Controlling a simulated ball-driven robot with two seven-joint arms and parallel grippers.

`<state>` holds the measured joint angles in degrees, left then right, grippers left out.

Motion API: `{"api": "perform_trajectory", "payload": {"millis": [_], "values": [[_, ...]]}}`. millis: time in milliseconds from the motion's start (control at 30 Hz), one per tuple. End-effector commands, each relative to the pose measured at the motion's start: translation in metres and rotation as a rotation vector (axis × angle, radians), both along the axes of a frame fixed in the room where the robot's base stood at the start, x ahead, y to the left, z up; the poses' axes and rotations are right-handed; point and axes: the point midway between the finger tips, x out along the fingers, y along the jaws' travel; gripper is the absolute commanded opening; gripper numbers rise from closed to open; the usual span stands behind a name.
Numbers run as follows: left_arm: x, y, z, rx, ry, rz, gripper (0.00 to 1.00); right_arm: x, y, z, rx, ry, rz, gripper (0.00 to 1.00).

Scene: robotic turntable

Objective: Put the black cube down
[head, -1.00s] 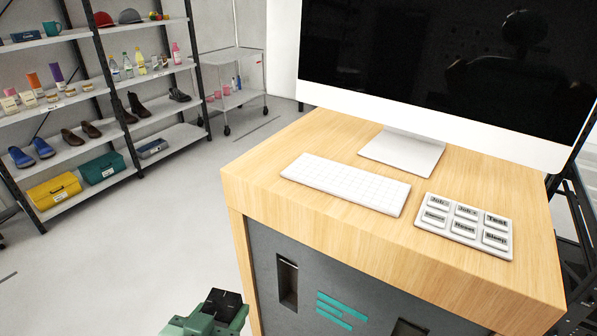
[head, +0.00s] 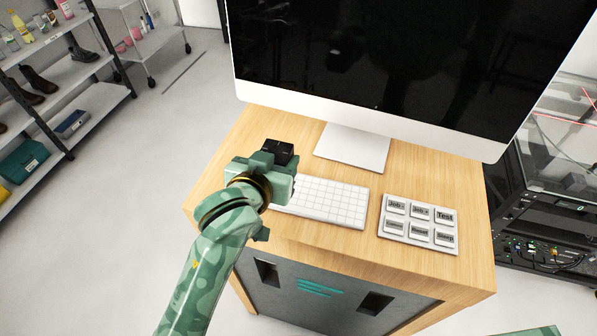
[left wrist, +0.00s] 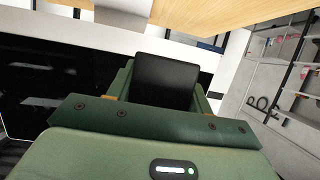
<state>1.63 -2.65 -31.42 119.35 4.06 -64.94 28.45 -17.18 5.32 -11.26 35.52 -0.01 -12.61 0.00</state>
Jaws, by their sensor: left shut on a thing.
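My left gripper (head: 272,160) is over the left part of the wooden desk top (head: 240,135), beside the left end of the white keyboard. It is shut on the black cube (head: 280,148), whose dark top shows at the fingers in the head view. In the left wrist view the black cube (left wrist: 166,80) sits between the two green fingers. I cannot tell whether the cube touches the desk, as its underside is hidden in the head view. My right gripper is not in view.
A white keyboard (head: 325,200) and a grey button pad (head: 419,222) lie on the desk. A large monitor (head: 370,60) stands behind them on its base (head: 352,148). Shelves (head: 75,75) are at the left, and dark equipment (head: 545,220) is at the right.

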Motion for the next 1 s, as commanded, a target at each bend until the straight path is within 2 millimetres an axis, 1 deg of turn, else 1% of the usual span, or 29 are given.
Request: {"api": "perform_trajectory", "payload": {"millis": [133, 233, 333, 500, 600, 733, 867, 967, 1000], "values": [[0.001, 0.003, -0.003, 0.0, 0.0, 0.0, 0.24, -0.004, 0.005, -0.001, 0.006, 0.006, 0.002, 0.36], [0.005, 0.017, -0.009, 0.004, -0.001, 0.003, 0.24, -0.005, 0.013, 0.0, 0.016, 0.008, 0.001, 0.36], [0.012, 0.043, -0.019, 0.006, -0.001, 0.003, 0.24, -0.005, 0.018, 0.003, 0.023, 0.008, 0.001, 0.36], [0.026, 0.092, -0.042, 0.007, 0.0, 0.004, 0.24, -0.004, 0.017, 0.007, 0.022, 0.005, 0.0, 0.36], [0.03, 0.108, -0.066, 0.003, 0.002, 0.003, 0.24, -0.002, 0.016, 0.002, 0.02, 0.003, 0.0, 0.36], [0.035, 0.123, -0.084, 0.001, 0.0, 0.002, 0.24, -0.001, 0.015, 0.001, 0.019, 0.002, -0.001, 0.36], [0.037, 0.128, -0.092, -0.002, -0.001, 0.002, 0.24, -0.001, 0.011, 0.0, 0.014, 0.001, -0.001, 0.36], [0.039, 0.138, -0.104, 0.001, 0.001, 0.003, 0.24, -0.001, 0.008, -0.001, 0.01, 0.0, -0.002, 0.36], [0.039, 0.136, -0.112, -0.002, 0.003, 0.002, 0.24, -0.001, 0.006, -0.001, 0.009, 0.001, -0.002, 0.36]]}}
